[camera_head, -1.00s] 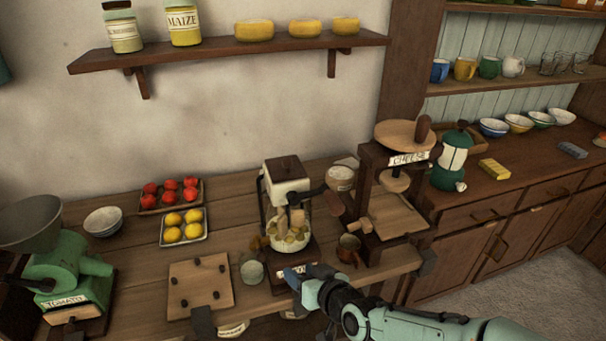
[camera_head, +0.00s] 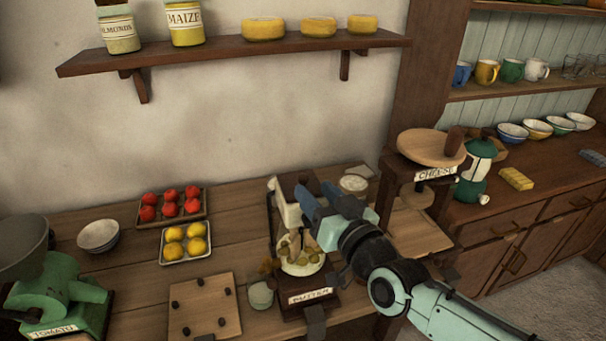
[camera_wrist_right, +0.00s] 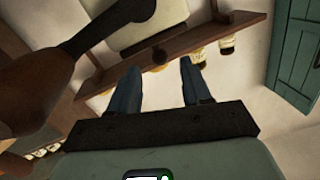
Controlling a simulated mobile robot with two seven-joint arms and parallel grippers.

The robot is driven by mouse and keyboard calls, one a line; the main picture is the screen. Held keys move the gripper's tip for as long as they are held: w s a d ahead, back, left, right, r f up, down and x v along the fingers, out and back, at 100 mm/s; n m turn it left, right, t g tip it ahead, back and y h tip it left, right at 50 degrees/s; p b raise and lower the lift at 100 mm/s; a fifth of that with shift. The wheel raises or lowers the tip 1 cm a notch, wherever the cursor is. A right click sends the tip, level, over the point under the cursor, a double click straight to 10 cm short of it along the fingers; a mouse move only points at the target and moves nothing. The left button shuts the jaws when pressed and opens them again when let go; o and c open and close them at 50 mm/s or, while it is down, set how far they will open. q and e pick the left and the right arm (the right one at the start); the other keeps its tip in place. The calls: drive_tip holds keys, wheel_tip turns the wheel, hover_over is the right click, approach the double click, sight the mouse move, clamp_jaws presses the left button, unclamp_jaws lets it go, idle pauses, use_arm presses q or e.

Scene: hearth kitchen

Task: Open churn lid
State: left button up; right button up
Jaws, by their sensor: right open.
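The butter churn stands on the wooden counter, with a cream top (camera_head: 286,212), a glass jar (camera_head: 302,262) and a BUTTER label. Its brown lid is mostly hidden behind my right gripper (camera_head: 316,192); the lid looked shut one second ago. My right gripper is open and empty, raised in front of the churn's top. The wrist view shows its two blue fingers (camera_wrist_right: 160,82) apart, with the churn's cream top (camera_wrist_right: 133,22) beyond them. The churn's dark crank (camera_wrist_right: 105,22) and brown wooden handle (camera_wrist_right: 32,92) are at the left there. My left gripper is out of view.
The cheese press (camera_head: 432,150) stands close on the right of the churn. A wall shelf (camera_head: 220,55) hangs above. Trays of tomatoes (camera_head: 172,222) and lemons (camera_head: 160,262), a pegged board (camera_head: 205,335) and a green tomato mill (camera_head: 60,290) are on the left.

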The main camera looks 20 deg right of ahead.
sight(306, 182)
drive_tip(key=p+x, duration=0.1)
drive_tip(key=x, duration=0.4)
drive_tip(key=shift+w+a, duration=0.1)
drive_tip(key=shift+w, duration=0.3)
clamp_jaws()
